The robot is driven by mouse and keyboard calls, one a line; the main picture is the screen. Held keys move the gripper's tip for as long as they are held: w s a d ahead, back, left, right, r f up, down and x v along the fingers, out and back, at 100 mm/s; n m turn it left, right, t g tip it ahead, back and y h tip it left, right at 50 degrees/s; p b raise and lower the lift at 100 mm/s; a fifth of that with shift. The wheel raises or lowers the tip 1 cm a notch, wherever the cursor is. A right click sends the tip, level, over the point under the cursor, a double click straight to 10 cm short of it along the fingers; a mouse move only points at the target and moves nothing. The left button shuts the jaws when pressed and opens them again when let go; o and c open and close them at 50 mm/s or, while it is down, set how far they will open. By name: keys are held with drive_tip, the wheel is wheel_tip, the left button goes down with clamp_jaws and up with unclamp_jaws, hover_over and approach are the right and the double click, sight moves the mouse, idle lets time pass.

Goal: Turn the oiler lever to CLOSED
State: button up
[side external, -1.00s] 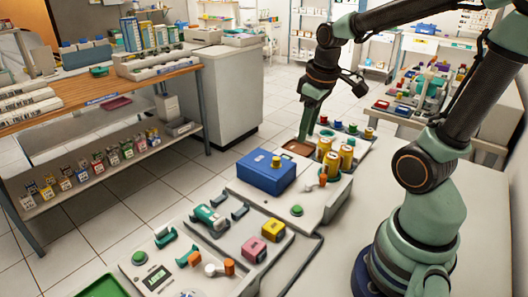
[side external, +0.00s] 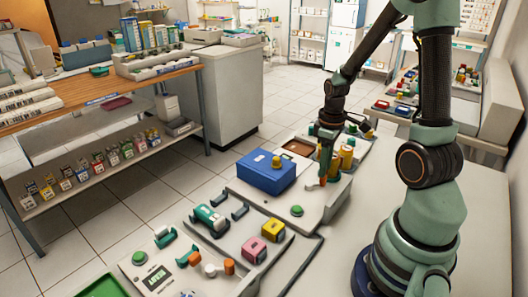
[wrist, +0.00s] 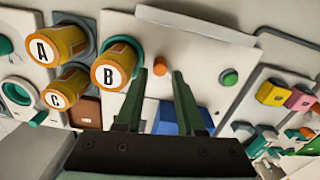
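An orange-knobbed lever (side external: 323,182) stands on the light panel just right of the blue box (side external: 266,172), which has a yellow cap. My gripper (side external: 326,172) is low over this lever and partly hides it. In the wrist view my gripper (wrist: 161,72) is open, and the orange knob (wrist: 160,63) shows between its two fingertips. I cannot tell whether either finger touches it. The blue box (wrist: 178,118) shows partly between and behind the fingers. No CLOSED mark can be read.
Yellow bottles (side external: 346,157) stand close behind my gripper; in the wrist view a bottle marked B (wrist: 116,65) is beside the left finger. A green button (side external: 296,211) is on the same panel.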

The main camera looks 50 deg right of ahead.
drive_tip(key=shift+f, duration=1.7)
clamp_jaws()
drive_tip(key=m, duration=0.1)
drive_tip(key=a+m, duration=0.1)
drive_tip(key=m, duration=0.1)
drive_tip(key=s+m, duration=0.1)
drive_tip(key=m, duration=0.1)
drive_tip(key=shift+s+a, duration=0.1)
drive_tip(key=shift+a, duration=0.15)
drive_tip(key=shift+s+a+m, duration=0.1)
drive_tip(key=shift+a+m, duration=0.2)
drive_tip(key=shift+m, duration=0.55)
drive_tip(key=shift+s+a+m, duration=0.1)
drive_tip(key=shift+a+m, duration=0.2)
drive_tip(key=shift+m, duration=0.6)
drive_tip(key=shift+a+m, duration=0.3)
drive_tip(key=shift+m, duration=0.55)
